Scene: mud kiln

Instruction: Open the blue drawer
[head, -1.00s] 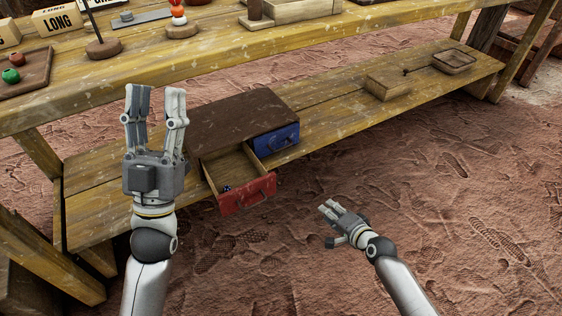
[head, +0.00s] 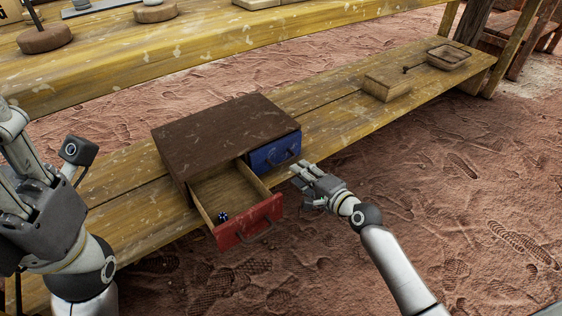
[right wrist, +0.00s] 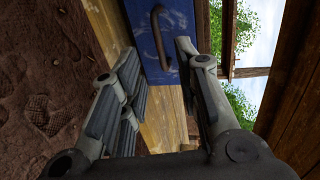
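The blue drawer (head: 262,161) is shut, in the right half of a dark brown cabinet (head: 215,128) on the low shelf. Its curved handle (right wrist: 155,14) shows in the right wrist view, on the worn blue front (right wrist: 176,42). My right gripper (head: 304,184) is just in front and to the right of the drawer. Its fingers stand apart and empty in the right wrist view (right wrist: 158,62), with the blue front beyond them; the handle appears apart from them. My left gripper (head: 18,170) is at the left edge, fingers apart, with nothing seen in it.
The red drawer (head: 238,230) beside it stands pulled out, with a small dark blue object (head: 222,217) inside. A wooden box (head: 387,88) and a shallow tray (head: 447,57) are farther right on the shelf. The table (head: 180,60) overhangs behind. The floor at right is clear.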

